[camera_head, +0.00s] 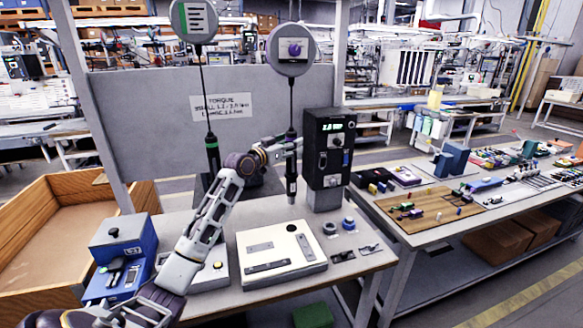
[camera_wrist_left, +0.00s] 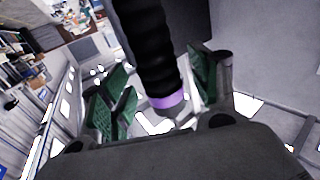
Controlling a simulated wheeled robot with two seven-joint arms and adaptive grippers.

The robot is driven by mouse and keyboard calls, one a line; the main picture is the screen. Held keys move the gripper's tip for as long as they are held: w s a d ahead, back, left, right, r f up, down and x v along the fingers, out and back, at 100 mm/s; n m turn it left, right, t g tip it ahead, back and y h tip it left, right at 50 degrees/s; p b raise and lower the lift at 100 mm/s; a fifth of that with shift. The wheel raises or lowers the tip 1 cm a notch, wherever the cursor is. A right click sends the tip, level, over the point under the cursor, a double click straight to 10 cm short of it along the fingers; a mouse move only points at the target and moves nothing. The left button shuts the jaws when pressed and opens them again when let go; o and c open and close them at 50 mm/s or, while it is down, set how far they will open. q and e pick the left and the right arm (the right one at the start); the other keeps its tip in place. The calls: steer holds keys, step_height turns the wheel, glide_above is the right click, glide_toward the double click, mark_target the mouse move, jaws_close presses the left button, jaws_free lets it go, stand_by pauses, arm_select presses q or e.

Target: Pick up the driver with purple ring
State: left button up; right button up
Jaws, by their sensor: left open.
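The driver with the purple ring (camera_head: 291,185) hangs upright on a cable, below a round sign with a purple dot (camera_head: 294,49). My left gripper (camera_head: 281,147) is at its upper part, coming from the left. In the left wrist view the driver's black ribbed body (camera_wrist_left: 147,52) and purple ring (camera_wrist_left: 168,101) show between the green finger pads of my open left gripper (camera_wrist_left: 160,80). The pads look apart from the driver; contact is hard to tell. A driver with a green ring (camera_head: 212,152) hangs to the left. My right gripper is not in view.
A black controller box (camera_head: 328,155) stands close right of the driver. A white fixture plate (camera_head: 281,256) lies on the workbench below, with a blue box (camera_head: 125,246) at left. A grey panel with a torque sign (camera_head: 221,106) stands behind.

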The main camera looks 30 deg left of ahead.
arm_select(q)
steer(key=shift+w, duration=0.7)
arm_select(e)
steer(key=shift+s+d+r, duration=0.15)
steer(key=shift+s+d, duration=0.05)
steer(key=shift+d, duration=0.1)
arm_select(q)
steer(key=c, duration=1.2)
jaws_close()
steer(key=shift+r, duration=0.1)
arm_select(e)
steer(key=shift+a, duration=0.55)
